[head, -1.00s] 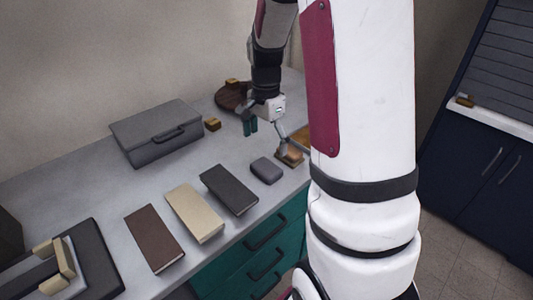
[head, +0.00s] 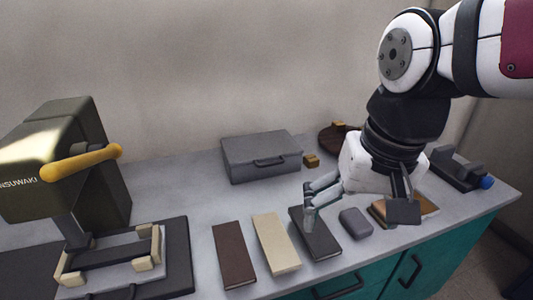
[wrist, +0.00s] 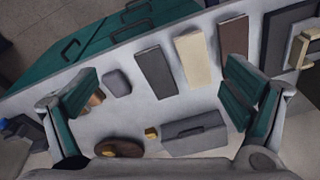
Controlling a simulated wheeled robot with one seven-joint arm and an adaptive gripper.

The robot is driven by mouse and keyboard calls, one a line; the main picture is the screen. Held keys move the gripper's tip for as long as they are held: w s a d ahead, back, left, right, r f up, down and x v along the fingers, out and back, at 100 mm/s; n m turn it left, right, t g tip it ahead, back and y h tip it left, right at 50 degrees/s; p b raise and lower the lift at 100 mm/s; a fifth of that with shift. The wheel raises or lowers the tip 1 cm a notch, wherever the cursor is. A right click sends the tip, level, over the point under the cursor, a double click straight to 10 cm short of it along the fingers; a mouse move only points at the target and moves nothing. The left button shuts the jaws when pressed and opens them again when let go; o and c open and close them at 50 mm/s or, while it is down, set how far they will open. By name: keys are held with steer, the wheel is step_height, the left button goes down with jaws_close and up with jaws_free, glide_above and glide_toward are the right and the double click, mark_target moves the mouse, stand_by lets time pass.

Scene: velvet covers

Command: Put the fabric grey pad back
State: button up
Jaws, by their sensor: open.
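The small rounded grey pad (head: 356,222) lies flat on the grey counter, to the right of a dark grey book-like cover (head: 316,233). In the wrist view the pad (wrist: 117,82) lies between the open fingers, nearer the left one. My gripper (head: 357,207) is open and empty, its fingers spread wide above the counter. In the head view one finger overlaps the dark cover and the other overlaps the wooden pieces. I cannot tell its exact height; it appears apart from the pad.
A brown cover (head: 234,255) and a cream cover (head: 276,243) lie to the left. A grey case (head: 261,157) stands behind them. A press with a yellow handle (head: 82,164) fills the left end. Wooden pieces (head: 424,203) and a dark clamp-like tool (head: 462,170) lie right.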

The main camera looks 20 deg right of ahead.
steer(key=s+a+n, duration=0.2)
steer(key=s+n, duration=0.1)
steer(key=s, duration=0.2)
steer(key=shift+s+f+n+t, duration=0.3)
steer(key=shift+s+n, duration=0.1)
steer(key=shift+a, duration=0.1)
step_height(320, 180, up, 8)
steer(key=t+p, duration=0.1)
steer(key=p, duration=0.6)
steer(key=shift+r+t, duration=0.2)
steer(key=shift+t, duration=0.1)
